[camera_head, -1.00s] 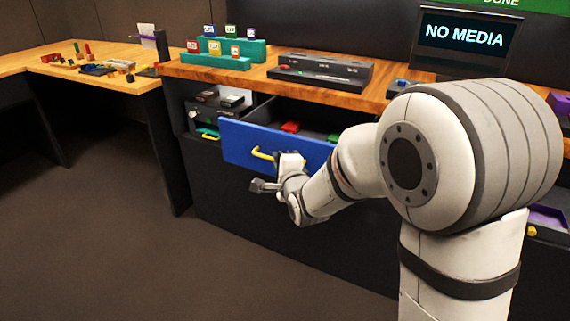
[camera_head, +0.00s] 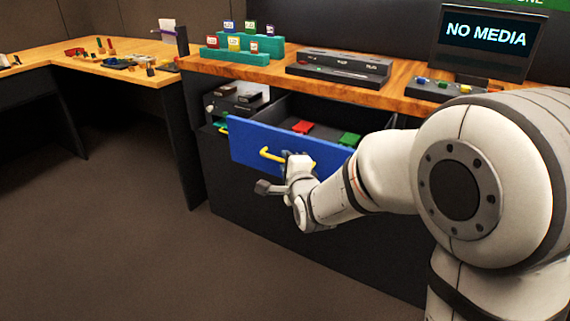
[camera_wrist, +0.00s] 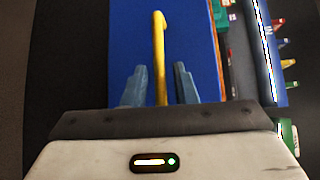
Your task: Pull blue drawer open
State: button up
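The blue drawer (camera_head: 250,143) is pulled partway out of the dark cabinet, its inside visible from above. Its yellow bar handle (camera_head: 272,154) is on the front face. My gripper (camera_head: 290,160) is at the right part of the handle. In the wrist view the yellow handle (camera_wrist: 160,48) runs between the two fingers of my gripper (camera_wrist: 159,72), with a gap visible on each side. The fingers are apart and the blue front (camera_wrist: 195,50) lies beyond them. The arm hides the drawer's right end.
A red block (camera_head: 303,127) and a green block (camera_head: 350,139) lie inside the drawer. The wooden worktop (camera_head: 240,72) above carries a teal rack (camera_head: 240,57) and a dark console (camera_head: 335,68). The floor (camera_head: 130,230) at left is clear.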

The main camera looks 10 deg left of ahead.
jog(key=shift+o, duration=0.5)
jog(key=shift+s, duration=0.1)
jog(key=p+v, duration=0.1)
jog(key=v, duration=0.6)
jog(key=shift+s+d, duration=0.15)
jog(key=shift+s, duration=0.1)
jog(key=shift+r, duration=0.1)
jog(key=s+d+r+n+g+h+p, duration=0.3)
jog(key=d+r+n+p, duration=0.1)
jog(key=d+r+p, duration=0.3)
jog(key=s+d+r+n+g+h+p, duration=0.25)
jog(key=d+r+n+p, duration=0.2)
jog(key=d+p, duration=0.35)
jog(key=s+d+r+n+g+p, duration=0.3)
jog(key=s+d+r+p, duration=0.1)
jog(key=s, duration=0.3)
jog(key=s+d+r+n+g+h+p, duration=0.1)
jog(key=s+d+r+n+g+p, duration=0.2)
jog(key=s+r+p, duration=0.3)
jog(key=shift+s+d+r+g+p, duration=0.35)
jog(key=shift+s+d+p, duration=0.1)
jog(key=shift+s+p, duration=0.3)
